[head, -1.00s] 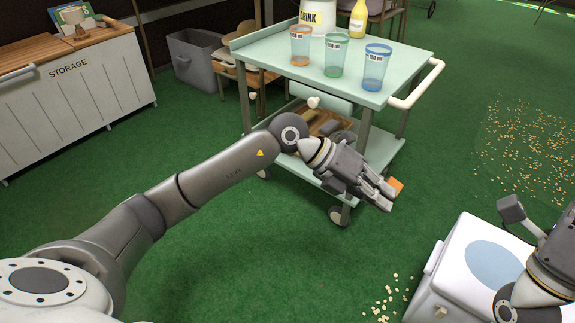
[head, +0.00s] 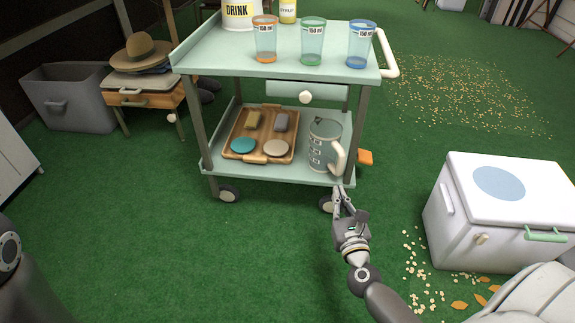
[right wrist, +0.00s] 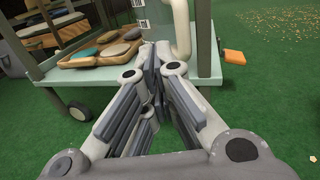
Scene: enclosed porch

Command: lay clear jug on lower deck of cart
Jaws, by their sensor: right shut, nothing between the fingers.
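The clear jug (head: 322,150) stands upright on the lower deck (head: 214,172) of the cart, at its right end, with its pale handle toward the front right. My right gripper (head: 341,191) is shut and empty. Its fingertips are by the front edge of the lower deck, just in front of the jug. In the right wrist view the closed fingers (right wrist: 152,52) point at the jug (right wrist: 147,17), whose upper part is cut off. I cannot tell whether they touch the deck. My left gripper is out of view; part of my left arm shows at the left edge.
A wooden tray (head: 233,146) with two discs and two small blocks fills the lower deck's left and middle. Three cups, including the green one (head: 312,45), stand on the top deck (head: 220,55). A white cooler (head: 450,232) stands at right.

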